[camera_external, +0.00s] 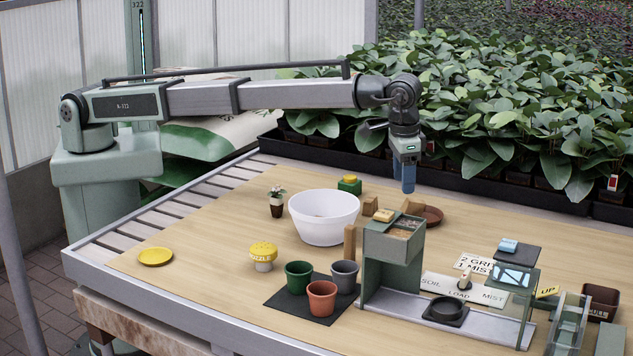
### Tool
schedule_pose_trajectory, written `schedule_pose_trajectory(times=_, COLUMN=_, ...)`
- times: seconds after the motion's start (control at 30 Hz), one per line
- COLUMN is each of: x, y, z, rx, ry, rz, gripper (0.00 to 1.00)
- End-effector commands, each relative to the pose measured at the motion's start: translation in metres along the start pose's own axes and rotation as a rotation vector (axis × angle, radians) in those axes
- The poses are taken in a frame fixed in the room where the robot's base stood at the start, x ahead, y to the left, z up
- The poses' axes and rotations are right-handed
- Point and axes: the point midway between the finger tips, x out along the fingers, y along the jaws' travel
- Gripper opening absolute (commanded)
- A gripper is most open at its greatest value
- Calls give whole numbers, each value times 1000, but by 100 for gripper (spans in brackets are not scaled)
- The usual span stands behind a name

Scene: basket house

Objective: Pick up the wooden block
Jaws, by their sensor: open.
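Several tan, wooden-looking blocks show, and I cannot tell which one the task means. An upright block (349,243) stands against the left side of the green dispenser. A small block (371,204) sits on the table behind the dispenser, right of the white bowl. Another block (411,207) shows partly behind the dispenser's top, beside a brown saucer. A small yellowish block (383,215) rests on the dispenser's top. My gripper (408,190) points down with blue fingers, above the area near the brown saucer. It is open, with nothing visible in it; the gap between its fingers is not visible.
A white bowl (324,235) stands mid-table. The green dispenser (375,270) stands front right of it. Several pots stand on a dark mat (283,305). A yellow dish (155,256) lies at left. Leafy plants (500,110) border the back. The left tabletop is mostly clear.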

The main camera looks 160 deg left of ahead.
Motion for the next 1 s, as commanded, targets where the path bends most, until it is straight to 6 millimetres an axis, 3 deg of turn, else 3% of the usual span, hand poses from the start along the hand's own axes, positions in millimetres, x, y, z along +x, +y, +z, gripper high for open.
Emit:
schedule_pose_trajectory(times=0.03, x=1, y=-23, z=-21, rx=-31, ry=-16, rz=-1, gripper=58)
schedule_pose_trajectory(times=0.1, x=3, y=-50, z=-40, rx=-64, ry=-35, rz=1, gripper=58)
schedule_pose_trajectory(times=0.2, x=5, y=-82, z=-60, rx=-101, ry=-58, rz=2, gripper=58)
schedule_pose_trajectory(times=0.33, x=6, y=-108, z=-76, rx=-131, ry=-76, rz=5, gripper=58)
schedule_pose_trajectory(times=0.47, x=8, y=-119, z=-81, rx=-142, ry=-84, rz=6, gripper=58)
schedule_pose_trajectory(times=0.67, x=23, y=-120, z=-79, rx=-143, ry=-86, rz=6, gripper=58)
schedule_pose_trajectory(times=1.0, x=79, y=-120, z=-74, rx=-142, ry=-85, rz=5, gripper=58)
